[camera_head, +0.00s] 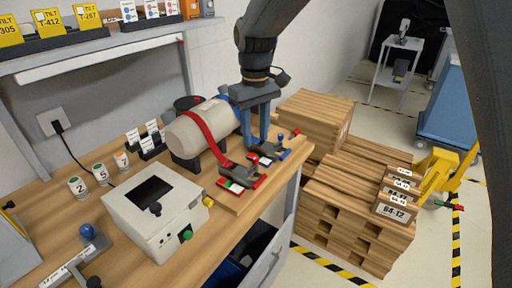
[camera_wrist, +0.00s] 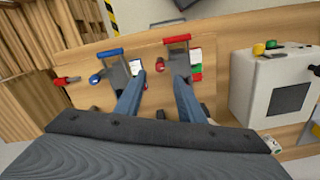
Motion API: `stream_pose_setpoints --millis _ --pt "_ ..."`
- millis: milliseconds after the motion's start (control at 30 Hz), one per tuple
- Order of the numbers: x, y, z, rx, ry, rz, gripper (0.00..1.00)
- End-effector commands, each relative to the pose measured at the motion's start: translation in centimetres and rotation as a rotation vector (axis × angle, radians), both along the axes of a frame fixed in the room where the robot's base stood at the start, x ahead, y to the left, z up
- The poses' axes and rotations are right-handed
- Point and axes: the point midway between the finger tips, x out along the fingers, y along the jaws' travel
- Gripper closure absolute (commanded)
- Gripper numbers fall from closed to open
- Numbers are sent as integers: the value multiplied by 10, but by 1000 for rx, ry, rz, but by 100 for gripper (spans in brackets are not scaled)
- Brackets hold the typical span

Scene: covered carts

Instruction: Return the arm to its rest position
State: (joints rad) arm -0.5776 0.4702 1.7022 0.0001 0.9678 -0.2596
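My arm reaches down from the top of the head view, and my gripper (camera_head: 256,145) hangs over the right end of the workbench (camera_head: 120,205), pointing down. In the wrist view my gripper (camera_wrist: 158,100) shows two blue fingers spread apart with nothing between them. Beyond the fingertips lie two toggle clamps on the bench edge. One clamp has a blue handle (camera_wrist: 110,53) and the other a red handle (camera_wrist: 177,39). I cannot tell if a finger touches either clamp. A beige cylinder (camera_head: 200,130) with a red strap lies just left of my gripper.
A white box (camera_head: 158,215) with a dark screen and knobs stands on the bench. Stacked wooden pallets (camera_head: 350,215) and boxes stand right of the bench. A shelf (camera_head: 100,45) with yellow cards is above. Floor is clear beyond the pallets, near a small grey table (camera_head: 395,65).

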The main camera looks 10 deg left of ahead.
Motion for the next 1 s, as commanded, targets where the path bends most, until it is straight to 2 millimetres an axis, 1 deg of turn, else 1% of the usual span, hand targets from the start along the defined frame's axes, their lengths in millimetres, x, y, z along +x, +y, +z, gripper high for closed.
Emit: stream_pose_setpoints --millis 100,167,467,533,567,667,700,767,800,867,900,967,1000 --pt "0 0 9 1 -1 0 65" --pt "0 0 11 0 0 0 65" --pt "-1 -1 12 0 0 -1 65" --pt "0 -8 11 1 -1 -15 65" --pt "0 -15 10 1 -1 -29 65" --pt "-2 -53 4 6 -9 -107 65" --pt "-5 -75 0 9 -15 -154 65" --pt "-13 -112 -8 15 -24 -234 65" --pt "-20 -139 -13 19 -31 -295 65" --pt "-35 -177 -22 26 -44 -386 65" --pt "-47 -201 -28 30 -53 -445 65" --pt "-67 -234 -36 36 -66 -532 65" --pt "-81 -253 -42 39 -75 -587 65"
